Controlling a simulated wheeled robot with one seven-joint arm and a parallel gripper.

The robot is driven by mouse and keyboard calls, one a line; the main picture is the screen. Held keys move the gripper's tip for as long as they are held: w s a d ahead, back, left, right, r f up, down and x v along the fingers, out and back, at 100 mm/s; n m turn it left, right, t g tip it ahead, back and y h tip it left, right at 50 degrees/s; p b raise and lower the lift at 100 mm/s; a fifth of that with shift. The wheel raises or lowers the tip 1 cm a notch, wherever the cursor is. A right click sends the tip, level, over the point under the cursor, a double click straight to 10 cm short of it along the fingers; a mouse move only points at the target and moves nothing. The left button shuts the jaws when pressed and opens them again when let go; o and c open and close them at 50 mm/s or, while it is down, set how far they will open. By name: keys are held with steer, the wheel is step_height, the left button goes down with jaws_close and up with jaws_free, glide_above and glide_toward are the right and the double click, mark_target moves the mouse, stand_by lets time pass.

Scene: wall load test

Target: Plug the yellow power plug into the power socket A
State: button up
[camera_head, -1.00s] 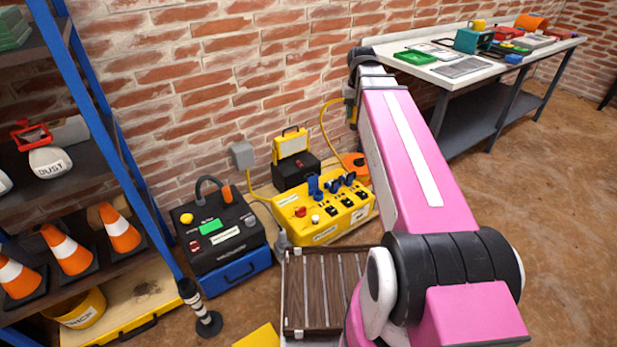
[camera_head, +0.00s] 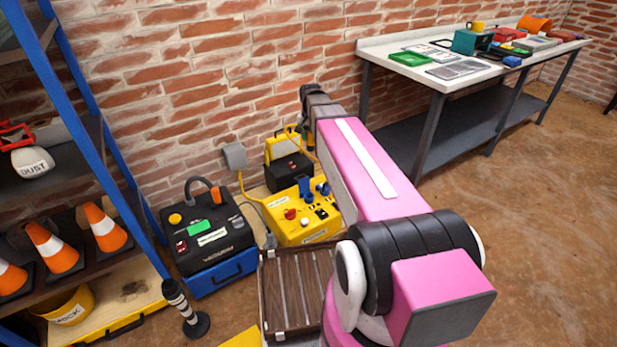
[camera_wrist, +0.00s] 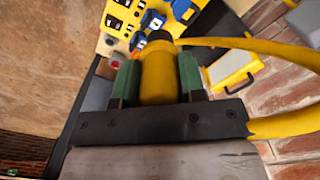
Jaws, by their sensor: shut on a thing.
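In the wrist view, my gripper (camera_wrist: 158,72) has its green fingers closed on the yellow power plug (camera_wrist: 157,82). A yellow cable (camera_wrist: 222,42) curves off to the right of it. The plug's front end points at the yellow power box (camera_wrist: 112,45), which has blue sockets (camera_wrist: 153,20). I cannot tell whether the plug touches a socket, and I cannot read which one is A. My gripper is not clearly visible there.
A black machine on a blue case (camera_head: 222,275) stands left of the power box. A black box (camera_head: 290,172) is behind it, and a grey wall box (camera_head: 234,156) hangs above. A slatted wooden crate (camera_head: 277,308) is in front. A workbench (camera_head: 420,80) stands right.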

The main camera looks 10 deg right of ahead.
steer(key=shift+w+f+m, duration=0.7)
steer(key=shift+f+m, duration=0.35)
steer(key=shift+f, duration=4.15)
steer(key=shift+w+f+m, duration=0.65)
steer(key=shift+f+m, duration=0.35)
steer(key=shift+f, duration=4.15)
steer(key=shift+w+f+m, duration=0.7)
steer(key=shift+f+m, duration=0.35)
steer(key=shift+f, duration=4.15)
steer(key=shift+f, duration=0.7)
steer(key=o, duration=1)
steer(key=shift+o, duration=0.2)
steer(key=shift+w, duration=0.1)
steer(key=shift+c, duration=0.8)
steer(key=shift+r, duration=0.1)
